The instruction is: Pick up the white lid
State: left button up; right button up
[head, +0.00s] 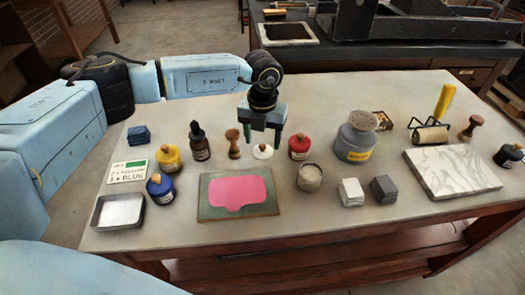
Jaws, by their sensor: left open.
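The white lid (262,153) is a small round disc with a small brown knob on top. It lies flat on the table, between a wooden stamp handle on its left and a red jar on its right. My left gripper (264,142) points down with its two green-tipped fingers apart. It is above or just behind the lid, and nothing shows between the fingers. I cannot tell the exact height gap. My right gripper is not in view.
Close by stand a wooden handle (233,146), a red jar (299,148), a dark dropper bottle (198,146) and an open round tin (310,177). A pink shape lies on a green board (208,210) in front. A grey-blue pot (353,145) stands to the right.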

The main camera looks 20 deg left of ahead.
aim_at(263, 149)
pick_arm(q)
notch_tip(263, 149, down, 2)
jog(key=shift+f, duration=0.25)
grip_shut()
dwell(0.3)
